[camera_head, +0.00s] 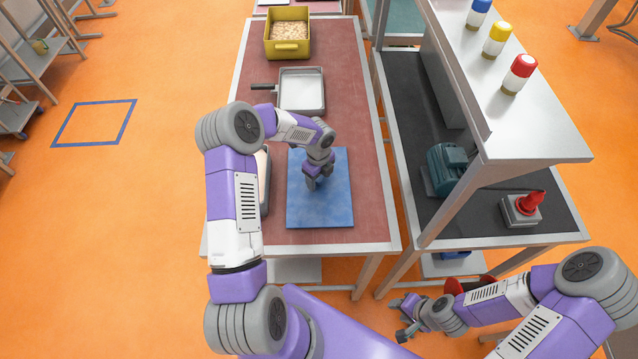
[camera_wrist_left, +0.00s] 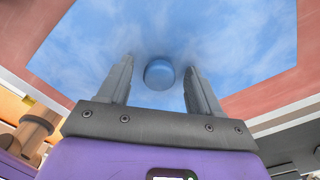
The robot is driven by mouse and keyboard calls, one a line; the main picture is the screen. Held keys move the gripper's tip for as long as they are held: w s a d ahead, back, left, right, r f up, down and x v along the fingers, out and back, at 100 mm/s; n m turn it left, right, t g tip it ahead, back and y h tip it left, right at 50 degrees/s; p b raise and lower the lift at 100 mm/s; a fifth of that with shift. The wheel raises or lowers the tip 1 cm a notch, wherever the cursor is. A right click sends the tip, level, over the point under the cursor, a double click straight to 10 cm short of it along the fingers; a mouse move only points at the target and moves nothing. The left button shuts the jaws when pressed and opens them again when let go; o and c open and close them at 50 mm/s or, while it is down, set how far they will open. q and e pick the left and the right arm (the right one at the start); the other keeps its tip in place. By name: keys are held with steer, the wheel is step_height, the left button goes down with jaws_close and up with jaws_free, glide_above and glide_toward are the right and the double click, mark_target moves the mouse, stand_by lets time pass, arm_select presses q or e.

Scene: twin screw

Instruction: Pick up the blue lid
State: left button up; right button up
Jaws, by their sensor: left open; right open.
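The blue lid (camera_wrist_left: 159,74) is a small round disc on the blue mat (camera_wrist_left: 90,50), seen in the left wrist view. My left gripper (camera_wrist_left: 158,85) is open, with one finger on either side of the lid in that view; I cannot tell whether it touches. In the head view my left gripper (camera_head: 316,184) hangs over the blue mat (camera_head: 330,212) and hides the lid. My right gripper (camera_head: 403,322) is open and empty, away from the table at the lower right.
The red-topped table (camera_head: 370,190) also holds a metal tray (camera_head: 302,92) and a yellow bin (camera_head: 287,45). A pale tray (camera_head: 264,180) is partly hidden behind my left arm. On the shelf right stand blue-, yellow- and red-capped jars (camera_head: 520,74). A motor (camera_head: 447,168) sits below.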

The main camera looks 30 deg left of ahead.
arm_select(q)
steer(key=shift+f, duration=0.3)
steer(key=shift+s, duration=0.1)
steer(key=shift+c, duration=0.3)
steer(key=c, duration=1.1)
